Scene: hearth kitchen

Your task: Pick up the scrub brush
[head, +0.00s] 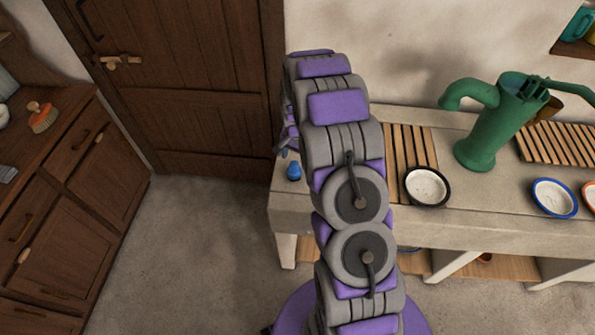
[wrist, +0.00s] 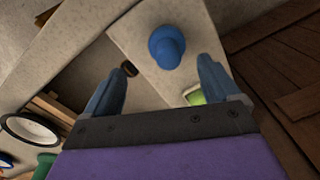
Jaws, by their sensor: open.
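A brush with an orange top and pale bristles (head: 42,117) lies on the dark wooden cabinet at the left of the head view. It looks like the scrub brush and is well away from my gripper. My gripper (wrist: 160,78) is open and empty in the wrist view, pointing down over the counter's left end. A blue round-topped object (wrist: 165,46) stands on the counter just beyond and between the fingertips, apart from both. It also shows left of my arm in the head view (head: 293,170). My arm hides most of the gripper there.
The stone counter (head: 385,208) carries a black-rimmed bowl (head: 427,186), a blue-rimmed bowl (head: 554,198), wooden slats (head: 408,145) and a green pump (head: 484,135). A small green object (wrist: 194,95) lies near the right finger. Floor between cabinet and counter is clear.

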